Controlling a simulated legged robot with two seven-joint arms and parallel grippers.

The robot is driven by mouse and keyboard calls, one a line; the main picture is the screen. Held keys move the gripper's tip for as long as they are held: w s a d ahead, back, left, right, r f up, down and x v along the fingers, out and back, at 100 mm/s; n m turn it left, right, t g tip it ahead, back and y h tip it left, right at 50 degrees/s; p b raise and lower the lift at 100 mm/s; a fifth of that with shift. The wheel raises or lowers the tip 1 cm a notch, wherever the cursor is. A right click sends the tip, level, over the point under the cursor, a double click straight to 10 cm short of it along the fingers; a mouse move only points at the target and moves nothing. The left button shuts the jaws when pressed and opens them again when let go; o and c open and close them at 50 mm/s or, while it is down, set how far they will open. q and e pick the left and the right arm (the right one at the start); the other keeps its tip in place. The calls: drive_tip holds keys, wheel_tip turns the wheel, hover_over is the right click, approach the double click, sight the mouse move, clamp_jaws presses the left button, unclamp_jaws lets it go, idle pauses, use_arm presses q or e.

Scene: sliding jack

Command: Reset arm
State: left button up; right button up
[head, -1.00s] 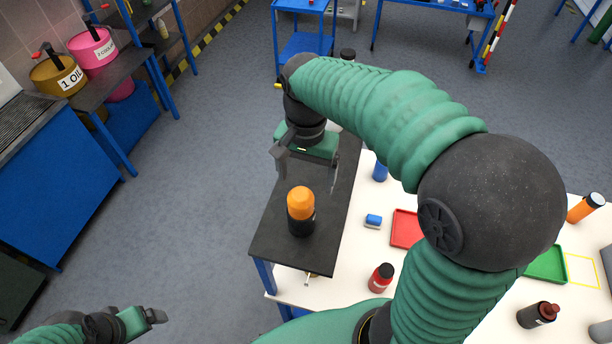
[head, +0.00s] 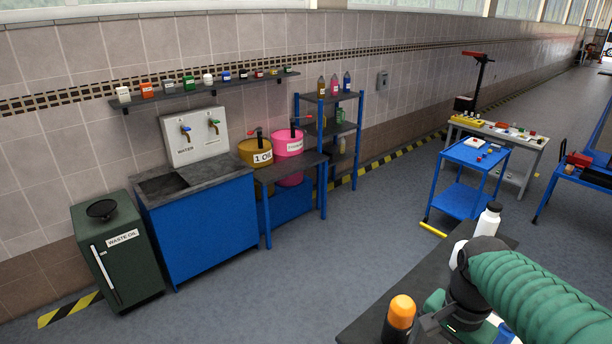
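My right gripper (head: 440,325) is at the bottom right of the head view, at the end of my green ribbed arm. It looks open, with one dark finger pointing toward the bottle and the other finger unclear near the frame's edge. A black bottle with an orange cap (head: 401,313) stands on the dark tabletop (head: 364,325), just left of the gripper. The gripper does not appear to hold it. My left gripper is out of view.
A white bottle (head: 489,220) stands beyond my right arm. A blue sink cabinet (head: 205,230), a green waste oil bin (head: 120,250), a gold pot (head: 256,151) and a pink pot (head: 288,143) line the wall. A blue cart (head: 467,157) stands behind. The floor between is clear.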

use_arm(q)
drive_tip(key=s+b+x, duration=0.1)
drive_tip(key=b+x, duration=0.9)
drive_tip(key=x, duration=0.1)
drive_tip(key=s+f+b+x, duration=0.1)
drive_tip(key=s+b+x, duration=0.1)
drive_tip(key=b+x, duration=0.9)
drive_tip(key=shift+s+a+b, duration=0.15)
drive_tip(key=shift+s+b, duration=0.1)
drive_tip(key=shift+b, duration=0.05)
use_arm(e)
drive_tip(key=s+a+f+n, duration=0.1)
drive_tip(key=f+n, duration=0.2)
drive_tip(key=f, duration=0.9)
drive_tip(key=s+a+f+n+t, duration=0.1)
drive_tip(key=f+n, duration=0.3)
drive_tip(key=f, duration=0.7)
drive_tip(key=s+a+f+n+t, duration=0.1)
drive_tip(key=a+f+n, duration=0.2)
drive_tip(key=f, duration=0.9)
drive_tip(key=shift+a+f+n, duration=0.25)
drive_tip(key=shift+f+n, duration=0.05)
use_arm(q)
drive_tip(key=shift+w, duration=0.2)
use_arm(e)
drive_tip(key=shift+w, duration=0.15)
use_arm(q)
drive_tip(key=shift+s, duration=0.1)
